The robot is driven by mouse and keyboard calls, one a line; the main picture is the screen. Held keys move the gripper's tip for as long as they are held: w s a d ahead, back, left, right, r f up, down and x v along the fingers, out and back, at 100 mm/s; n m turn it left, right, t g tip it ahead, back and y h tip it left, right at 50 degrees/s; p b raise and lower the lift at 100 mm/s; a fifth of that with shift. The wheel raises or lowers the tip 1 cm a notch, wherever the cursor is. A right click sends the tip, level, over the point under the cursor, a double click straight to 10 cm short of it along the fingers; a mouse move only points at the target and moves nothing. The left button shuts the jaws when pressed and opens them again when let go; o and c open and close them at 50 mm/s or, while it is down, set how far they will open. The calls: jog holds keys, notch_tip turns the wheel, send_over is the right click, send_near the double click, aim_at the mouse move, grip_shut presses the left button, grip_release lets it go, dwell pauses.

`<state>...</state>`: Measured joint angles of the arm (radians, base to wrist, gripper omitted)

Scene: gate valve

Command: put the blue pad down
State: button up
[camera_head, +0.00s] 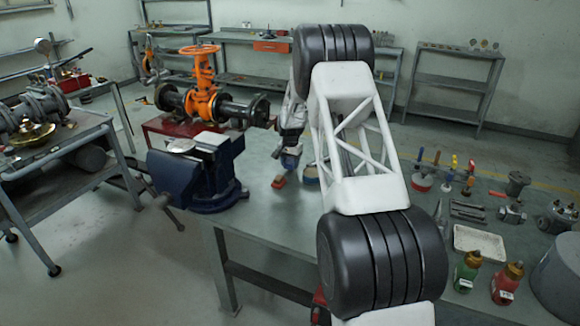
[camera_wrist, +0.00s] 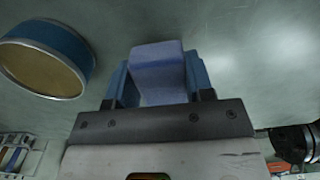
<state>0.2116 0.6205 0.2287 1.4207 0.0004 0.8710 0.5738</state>
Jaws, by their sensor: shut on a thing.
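The blue pad (camera_wrist: 158,66) is a pale blue block in the wrist view, held between the two darker blue fingers of my gripper (camera_wrist: 160,84). My gripper is shut on it. Its far end sticks out past the fingertips over a grey-green surface. In the head view my gripper (camera_head: 290,158) is low over the workbench (camera_head: 270,222), right of the blue vise. My arm and its size there make the pad hard to pick out. I cannot tell whether the pad touches the bench.
A round tin with a blue side (camera_wrist: 45,55) is left of the pad in the wrist view. A small red block (camera_head: 279,182) lies below my gripper. The blue vise (camera_head: 198,168) and orange gate valve (camera_head: 202,88) stand to the left. Bench front is clear.

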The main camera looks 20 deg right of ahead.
aim_at(290, 161)
jog(key=shift+f, duration=0.75)
jog(key=shift+f, duration=0.1)
jog(key=o, duration=0.9)
jog(key=shift+c, duration=0.2)
notch_tip(290, 161, up, 12)
dwell(0.4)
